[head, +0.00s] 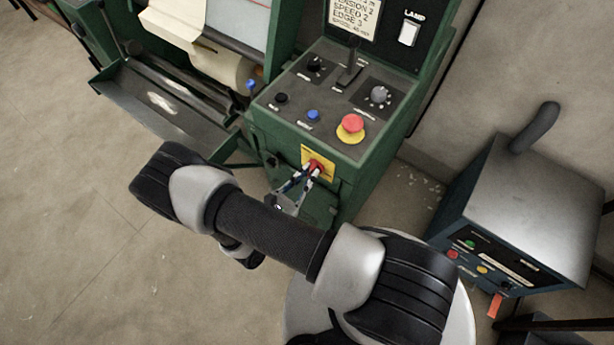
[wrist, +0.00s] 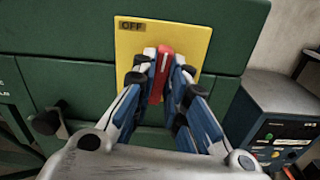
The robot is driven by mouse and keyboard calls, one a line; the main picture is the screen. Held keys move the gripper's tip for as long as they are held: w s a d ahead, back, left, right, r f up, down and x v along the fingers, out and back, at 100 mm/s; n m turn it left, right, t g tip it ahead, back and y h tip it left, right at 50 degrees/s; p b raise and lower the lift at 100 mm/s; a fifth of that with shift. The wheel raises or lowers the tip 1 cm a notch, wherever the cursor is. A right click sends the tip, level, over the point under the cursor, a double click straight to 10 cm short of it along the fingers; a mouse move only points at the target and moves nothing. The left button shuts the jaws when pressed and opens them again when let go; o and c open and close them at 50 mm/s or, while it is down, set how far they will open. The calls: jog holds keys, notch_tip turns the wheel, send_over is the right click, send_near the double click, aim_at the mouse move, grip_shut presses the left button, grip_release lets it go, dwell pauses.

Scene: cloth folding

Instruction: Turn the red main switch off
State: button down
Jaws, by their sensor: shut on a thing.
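The red main switch (head: 319,163) is on a yellow plate (head: 326,173) on the front of the green machine. In the wrist view the red handle (wrist: 163,66) stands nearly upright, with a slight lean, on the yellow plate (wrist: 190,42). An "OFF" label (wrist: 131,25) shows at the plate's upper left. My gripper (head: 308,173) reaches the switch from the front. In the wrist view my gripper (wrist: 164,62) is shut on the red handle, one finger on each side. The fingers hide the handle's lower part and the plate below.
A red emergency button (head: 351,126) on a yellow base, a blue button (head: 313,116) and knobs (head: 379,95) sit on the sloped panel above. A dark blue box (head: 520,215) stands at right. A metal tray (head: 165,105) juts out at left. Floor at left is clear.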

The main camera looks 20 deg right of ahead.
jog(key=shift+n, duration=0.6)
jog(key=c, duration=1.6)
grip_release()
jog(key=v, duration=1.2)
